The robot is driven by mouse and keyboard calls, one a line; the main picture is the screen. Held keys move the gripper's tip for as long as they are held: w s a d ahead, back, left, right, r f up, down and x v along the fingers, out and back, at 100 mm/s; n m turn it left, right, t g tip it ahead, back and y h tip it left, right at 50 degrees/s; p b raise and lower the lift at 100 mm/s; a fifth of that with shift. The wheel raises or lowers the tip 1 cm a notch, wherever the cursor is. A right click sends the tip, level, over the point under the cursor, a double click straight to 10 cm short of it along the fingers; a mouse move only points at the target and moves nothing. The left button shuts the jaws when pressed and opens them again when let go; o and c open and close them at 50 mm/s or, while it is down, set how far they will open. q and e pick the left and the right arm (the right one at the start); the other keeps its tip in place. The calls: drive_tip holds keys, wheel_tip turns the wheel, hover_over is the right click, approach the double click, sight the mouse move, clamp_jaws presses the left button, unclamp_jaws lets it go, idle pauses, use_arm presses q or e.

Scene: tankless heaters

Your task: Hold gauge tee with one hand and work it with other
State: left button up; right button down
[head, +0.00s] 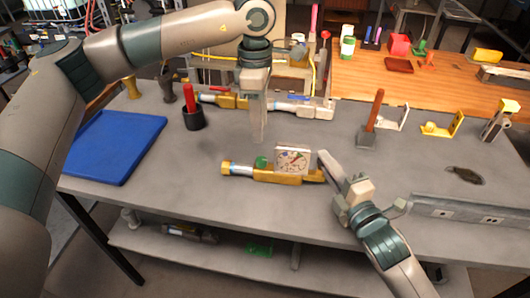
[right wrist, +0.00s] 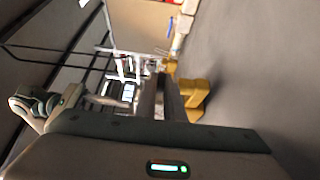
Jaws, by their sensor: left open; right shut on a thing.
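The gauge tee (head: 262,173) is a brass-coloured fitting with a square-faced dial, a green knob and a silver section near its left end. It lies level above or on the grey table; I cannot tell which. My right gripper (head: 324,168) is shut on its right end. In the right wrist view the brass end (right wrist: 195,98) shows beside the fingers. My left gripper (head: 258,136) points down, open and empty, above and behind the green knob, apart from the tee. It also shows in the right wrist view (right wrist: 128,100).
A blue tray (head: 115,147) lies at left. A black cup with a red-handled tool (head: 193,114) stands near it. More brass fittings (head: 225,100) lie behind my left gripper. A wooden-handled block (head: 370,130) stands at right, with a grey rail (head: 465,213) in front.

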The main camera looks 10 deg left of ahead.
sight(260, 159)
use_arm(q)
drive_tip(key=shift+w+a+r+m+g+h, duration=0.15)
drive_tip(key=shift+w+a+m+g+h, duration=0.2)
drive_tip(key=shift+a+m+h, duration=0.55)
drive_tip(key=shift+w+a+r+m+g+h, duration=0.1)
drive_tip(key=shift+w+a+m+g+h, duration=0.4)
drive_tip(key=shift+m, duration=0.8)
drive_tip(key=shift+w+a+r+m+g+h, duration=0.15)
drive_tip(key=shift+w+a+m+h, duration=0.2)
drive_tip(key=shift+a+m, duration=0.65)
drive_tip(key=shift+s+d, duration=0.1)
drive_tip(key=shift+d, duration=0.05)
drive_tip(key=x, duration=1.2)
clamp_jaws()
